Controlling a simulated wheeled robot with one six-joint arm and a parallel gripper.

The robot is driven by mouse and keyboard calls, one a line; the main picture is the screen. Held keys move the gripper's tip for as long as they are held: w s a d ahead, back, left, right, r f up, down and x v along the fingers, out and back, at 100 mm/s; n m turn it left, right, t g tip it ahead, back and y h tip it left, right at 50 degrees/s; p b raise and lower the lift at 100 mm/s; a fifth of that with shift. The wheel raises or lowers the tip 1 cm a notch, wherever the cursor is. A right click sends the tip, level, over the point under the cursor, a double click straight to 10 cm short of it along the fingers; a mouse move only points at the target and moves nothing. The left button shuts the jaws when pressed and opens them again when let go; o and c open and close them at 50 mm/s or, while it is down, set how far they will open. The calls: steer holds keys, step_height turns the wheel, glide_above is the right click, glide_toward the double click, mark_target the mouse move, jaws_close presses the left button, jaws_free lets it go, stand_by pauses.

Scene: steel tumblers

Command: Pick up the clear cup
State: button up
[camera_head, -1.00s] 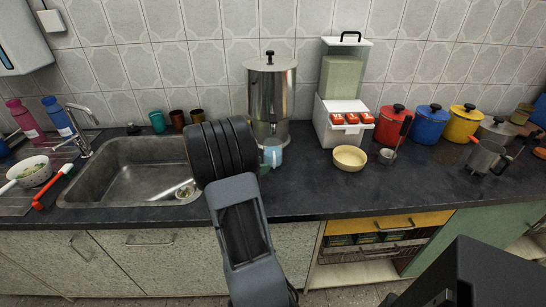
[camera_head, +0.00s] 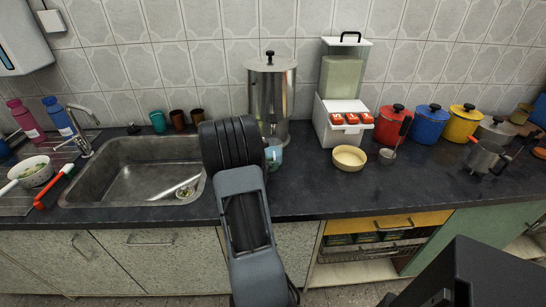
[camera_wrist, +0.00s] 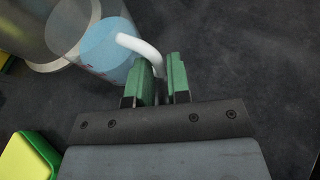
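The clear cup (camera_head: 274,151), see-through with a bluish tint, stands on the dark counter in front of the steel urn. My arm partly hides it in the head view. In the wrist view the clear cup (camera_wrist: 112,45) is at the upper left, with a white curved handle (camera_wrist: 139,45) reaching toward me. My gripper (camera_wrist: 162,75) has green finger pads close together, with the end of the handle between them. I cannot tell whether both pads press on it. In the head view my arm hides most of the gripper.
The steel urn (camera_head: 270,98) is close behind the cup. A cream bowl (camera_head: 349,158) and a drink dispenser (camera_head: 342,105) stand to the right. The sink (camera_head: 135,165) is to the left. A green and yellow object (camera_wrist: 28,162) lies at the wrist view's lower left.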

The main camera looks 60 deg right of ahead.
jaws_close()
steer(key=shift+r, duration=0.2)
stand_by(0.3)
